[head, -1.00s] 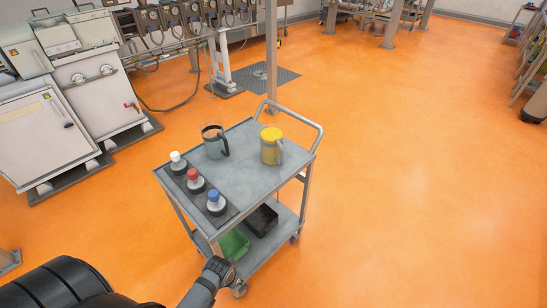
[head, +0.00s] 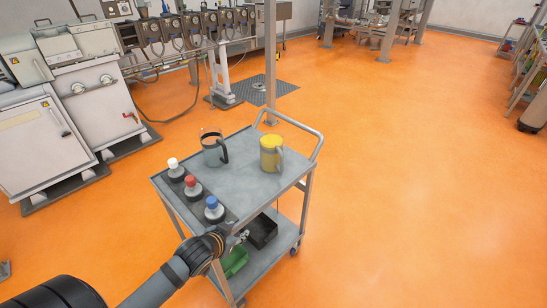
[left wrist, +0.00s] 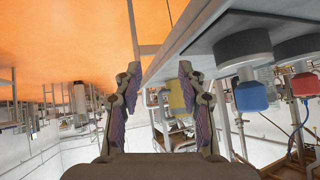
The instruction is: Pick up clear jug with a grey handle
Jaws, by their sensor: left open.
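A see-through jug (head: 211,152) with a dark handle on its right side stands upright on the cart's top shelf, towards the back left. A yellow jug (head: 268,155) with a greyish handle stands to its right. My left gripper (head: 240,238) is at the cart's front edge, below the bottles and well apart from both jugs. In the left wrist view the gripper (left wrist: 158,88) has its fingers spread with nothing held between them. Yellow (left wrist: 176,95), apparently the yellow jug, shows beyond the fingers, partly hidden by one. My right gripper is out of view.
White-, red- and blue-capped bottles (head: 213,211) stand along the left side of the grey cart (head: 240,187). A black bin (head: 262,229) and a green bin (head: 234,263) sit on its lower shelf. A push handle rises at the back. Orange floor is clear to the right.

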